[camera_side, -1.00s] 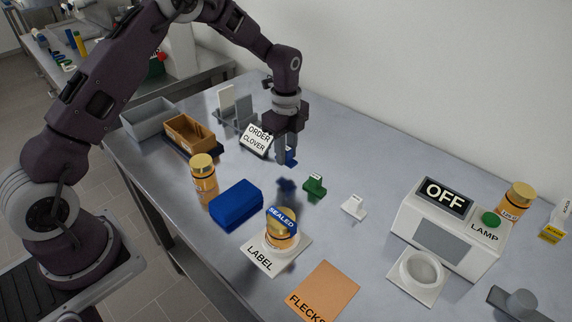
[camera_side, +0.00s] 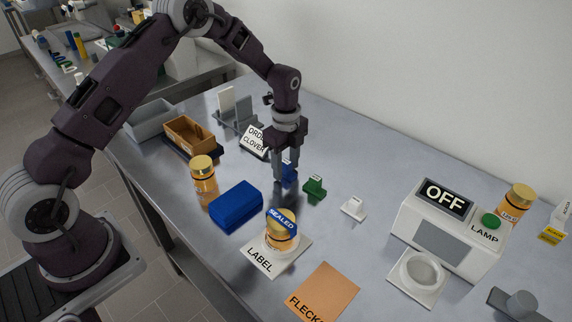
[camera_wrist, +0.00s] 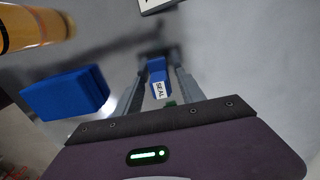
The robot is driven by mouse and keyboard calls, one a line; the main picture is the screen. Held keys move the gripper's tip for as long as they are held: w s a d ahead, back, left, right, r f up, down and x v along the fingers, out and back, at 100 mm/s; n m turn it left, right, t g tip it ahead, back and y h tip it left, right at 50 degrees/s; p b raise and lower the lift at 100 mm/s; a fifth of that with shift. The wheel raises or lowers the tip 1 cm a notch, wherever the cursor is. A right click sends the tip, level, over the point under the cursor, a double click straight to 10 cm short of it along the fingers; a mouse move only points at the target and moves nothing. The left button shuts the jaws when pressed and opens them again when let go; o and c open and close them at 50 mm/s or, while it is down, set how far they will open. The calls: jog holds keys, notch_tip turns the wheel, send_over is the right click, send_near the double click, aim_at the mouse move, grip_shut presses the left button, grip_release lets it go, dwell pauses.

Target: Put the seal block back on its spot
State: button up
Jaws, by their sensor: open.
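The seal block (camera_side: 289,173) is a small blue block that stands on the grey table in the side view, beside a green block. In the wrist view, the seal block (camera_wrist: 157,84) shows a white label reading SEAL and sits between the two fingers. My gripper (camera_side: 286,178) points down with its fingertips low at the table, on both sides of the block. The gripper (camera_wrist: 158,92) is open around it. The fingers partly hide the block in the side view, and any marked spot under it cannot be seen.
A green block (camera_side: 314,187) and a white block (camera_side: 353,208) stand to the right. A large blue block (camera_side: 236,206) and an amber jar (camera_side: 204,183) are left and in front. A jar with a SEALED band (camera_side: 281,230) stands on the LABEL card (camera_side: 262,261). The ORDER CLOVER sign (camera_side: 254,142) is close behind.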

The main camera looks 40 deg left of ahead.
aim_at(286, 161)
notch_tip(286, 161, up, 12)
jog(key=s+d+r+n+t, duration=0.3)
jog(key=s+r+n, duration=0.7)
jog(key=s+r, duration=0.7)
jog(key=s+f+n+t, duration=0.1)
jog(key=s+n+t, duration=0.1)
jog(key=s+n, duration=0.6)
jog(key=s, duration=0.7)
jog(key=shift+s+d+f+t, duration=0.3)
jog(key=shift+s+d+f, duration=0.05)
jog(key=shift+f, duration=0.05)
